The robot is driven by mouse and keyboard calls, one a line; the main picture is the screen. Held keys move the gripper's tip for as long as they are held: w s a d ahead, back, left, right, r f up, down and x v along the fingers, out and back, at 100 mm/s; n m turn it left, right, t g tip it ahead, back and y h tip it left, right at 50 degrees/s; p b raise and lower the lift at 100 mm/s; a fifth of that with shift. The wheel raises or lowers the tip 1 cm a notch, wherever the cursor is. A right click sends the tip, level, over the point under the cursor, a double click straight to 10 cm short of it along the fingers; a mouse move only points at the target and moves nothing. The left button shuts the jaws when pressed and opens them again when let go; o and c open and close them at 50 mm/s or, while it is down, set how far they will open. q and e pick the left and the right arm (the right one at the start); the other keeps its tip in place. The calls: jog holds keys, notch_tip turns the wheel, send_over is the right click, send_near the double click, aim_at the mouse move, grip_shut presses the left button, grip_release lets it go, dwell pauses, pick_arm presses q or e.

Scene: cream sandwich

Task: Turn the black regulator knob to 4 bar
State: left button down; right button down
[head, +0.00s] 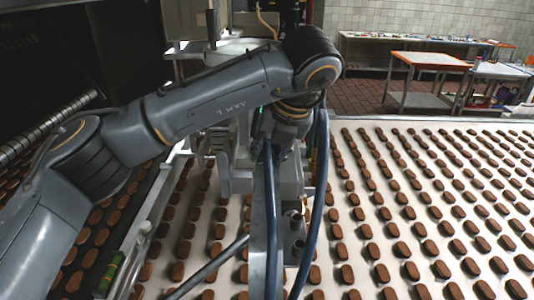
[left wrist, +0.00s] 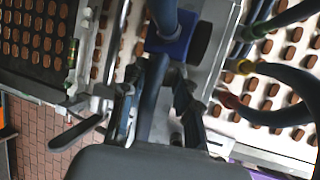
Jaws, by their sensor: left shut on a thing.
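In the left wrist view a blue fitting (left wrist: 172,42) with a black cylindrical end (left wrist: 201,42), which looks like the regulator knob, sits just beyond my left gripper (left wrist: 166,82). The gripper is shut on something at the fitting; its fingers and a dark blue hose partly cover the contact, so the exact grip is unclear. No scale or pressure reading is legible. In the head view my left arm comes in from the left, and its wrist hides the gripper and the knob. My right gripper is in neither view.
Blue hoses (head: 320,170) hang in front of the metal machine post (head: 293,185). The conveyor (head: 375,290), covered with rows of brown biscuits, runs beneath. Black, yellow-collared and red-collared hoses (left wrist: 270,75) crowd the right of the wrist view. An orange-topped table (head: 430,59) stands behind.

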pick_arm(q)
jog(key=shift+d+y, duration=0.1)
jog(key=shift+y, duration=0.5)
jog(key=c, duration=1)
grip_release()
jog(key=shift+r, duration=0.1)
jog(key=v, duration=1.1)
jog(key=shift+s+d+r, duration=0.2)
jog(key=shift+r, duration=0.1)
